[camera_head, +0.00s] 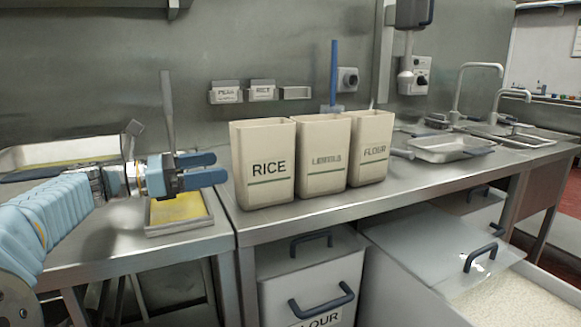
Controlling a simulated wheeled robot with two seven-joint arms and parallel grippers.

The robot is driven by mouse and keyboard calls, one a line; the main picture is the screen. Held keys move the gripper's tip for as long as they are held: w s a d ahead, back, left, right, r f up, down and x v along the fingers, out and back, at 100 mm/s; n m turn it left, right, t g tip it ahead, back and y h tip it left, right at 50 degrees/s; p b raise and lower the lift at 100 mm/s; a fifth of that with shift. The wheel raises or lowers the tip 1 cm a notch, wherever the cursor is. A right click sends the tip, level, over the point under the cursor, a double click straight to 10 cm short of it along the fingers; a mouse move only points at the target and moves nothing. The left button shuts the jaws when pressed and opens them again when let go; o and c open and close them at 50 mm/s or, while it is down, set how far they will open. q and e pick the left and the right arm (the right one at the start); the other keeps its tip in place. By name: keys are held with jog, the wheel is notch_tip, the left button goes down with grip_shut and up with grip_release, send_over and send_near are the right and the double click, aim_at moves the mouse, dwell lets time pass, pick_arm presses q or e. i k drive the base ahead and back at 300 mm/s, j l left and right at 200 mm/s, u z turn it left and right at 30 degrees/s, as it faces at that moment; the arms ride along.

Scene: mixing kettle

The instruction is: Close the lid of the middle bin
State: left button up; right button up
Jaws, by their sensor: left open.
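Bins with grey lids stand under the counter. One bin (535,300) at the lower right holds white grains; its lid (425,240) leaves the front part of the contents uncovered. That lid has a dark handle (481,257). To its left is a bin marked FLOUR (335,270), with one handle on its top and one on its front; its top looks covered. Part of another bin (485,205) shows farther right. My left gripper (214,167) is open and empty above the counter, left of the RICE container and far from the lids. My right gripper is out of view.
Tall beige containers marked RICE (265,185), an unclear label (323,178) and FLOUR (372,168) stand on the counter (310,213). A shallow tray (180,225) with yellow contents lies below my left gripper. A metal pan (450,150) and sinks are farther right.

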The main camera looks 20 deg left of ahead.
aim_at(493, 246)
jog(key=k+l, duration=0.35)
jog(key=l, duration=0.15)
jog(key=k+l, duration=0.4)
jog(key=l, duration=0.1)
